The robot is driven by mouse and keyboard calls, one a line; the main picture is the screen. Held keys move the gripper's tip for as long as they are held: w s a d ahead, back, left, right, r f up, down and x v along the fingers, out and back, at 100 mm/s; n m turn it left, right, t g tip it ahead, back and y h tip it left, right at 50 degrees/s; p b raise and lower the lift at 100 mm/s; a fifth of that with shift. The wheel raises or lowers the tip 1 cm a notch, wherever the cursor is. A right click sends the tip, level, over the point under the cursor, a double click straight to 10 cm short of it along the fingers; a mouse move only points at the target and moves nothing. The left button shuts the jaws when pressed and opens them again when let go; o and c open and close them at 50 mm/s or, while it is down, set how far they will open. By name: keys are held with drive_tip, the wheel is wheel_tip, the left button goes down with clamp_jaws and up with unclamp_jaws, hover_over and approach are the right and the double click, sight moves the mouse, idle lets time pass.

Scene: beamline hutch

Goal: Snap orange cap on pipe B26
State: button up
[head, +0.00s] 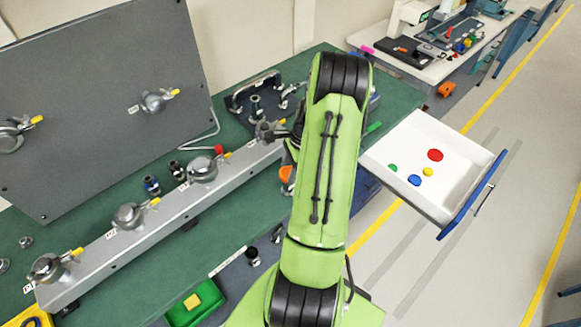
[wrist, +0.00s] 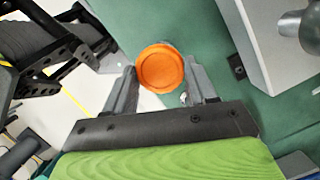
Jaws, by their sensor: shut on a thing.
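The orange cap (wrist: 160,68) is a round disc with a raised rim, held between the two fingertips of my gripper (wrist: 160,82) in the wrist view. In the head view a bit of orange, likely the cap (head: 286,174), shows at the left edge of my green arm, which hides the gripper. Several metal pipe fittings stand along a grey rail (head: 170,208), among them one at the near left (head: 46,268), one in the middle (head: 130,215) and one further right (head: 203,168). White labels sit beside them, too small to read, so I cannot tell which is B26.
A grey upright panel (head: 90,90) with more fittings stands behind the rail on the green bench (head: 130,290). An open white drawer (head: 400,160) holds red, green, blue and yellow caps. A green tray (head: 212,300) lies in front.

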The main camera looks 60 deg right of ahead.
drive_tip(key=o, duration=1.1)
drive_tip(key=v, duration=1.5)
drive_tip(key=shift+r+p, duration=0.4)
drive_tip(key=shift+p, duration=0.05)
